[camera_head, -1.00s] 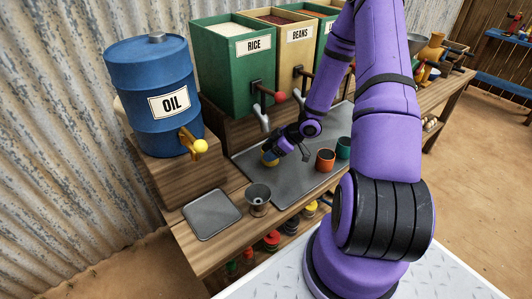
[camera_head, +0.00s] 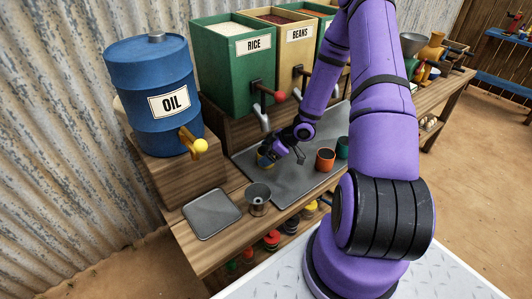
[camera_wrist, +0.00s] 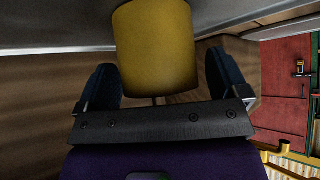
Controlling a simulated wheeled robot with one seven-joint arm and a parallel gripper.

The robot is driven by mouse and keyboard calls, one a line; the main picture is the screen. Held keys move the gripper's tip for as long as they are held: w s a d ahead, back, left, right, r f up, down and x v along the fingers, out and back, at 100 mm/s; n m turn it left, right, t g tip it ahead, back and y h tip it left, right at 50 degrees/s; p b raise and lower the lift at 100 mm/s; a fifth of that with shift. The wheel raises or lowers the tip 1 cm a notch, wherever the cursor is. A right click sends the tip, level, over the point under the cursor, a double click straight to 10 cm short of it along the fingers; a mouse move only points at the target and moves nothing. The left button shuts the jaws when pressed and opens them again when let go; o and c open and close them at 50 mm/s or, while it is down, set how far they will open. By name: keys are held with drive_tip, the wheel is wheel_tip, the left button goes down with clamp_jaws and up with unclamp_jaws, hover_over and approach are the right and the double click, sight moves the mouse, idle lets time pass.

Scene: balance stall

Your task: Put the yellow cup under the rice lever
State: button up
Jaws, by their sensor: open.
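The yellow cup (camera_head: 264,162) stands on the grey metal sheet, below and close to the grey spout (camera_head: 264,120) of the green rice bin (camera_head: 240,75). The rice lever with its red knob (camera_head: 280,96) is above and to the right. My gripper (camera_head: 282,157) is low beside the cup, partly hiding it. In the wrist view the yellow cup (camera_wrist: 156,50) shows ahead, between and beyond the two dark fingers. My gripper (camera_wrist: 162,85) is open, with a gap beside the cup on both sides.
An orange cup (camera_head: 325,160) and a green cup (camera_head: 343,148) stand right of my gripper on the grey sheet (camera_head: 290,188). A metal cup (camera_head: 258,199) and a dark square plate (camera_head: 211,214) are nearer. The blue oil drum (camera_head: 150,95) stands left.

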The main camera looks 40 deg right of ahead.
drive_tip(key=v, duration=1.2)
drive_tip(key=shift+r, duration=0.2)
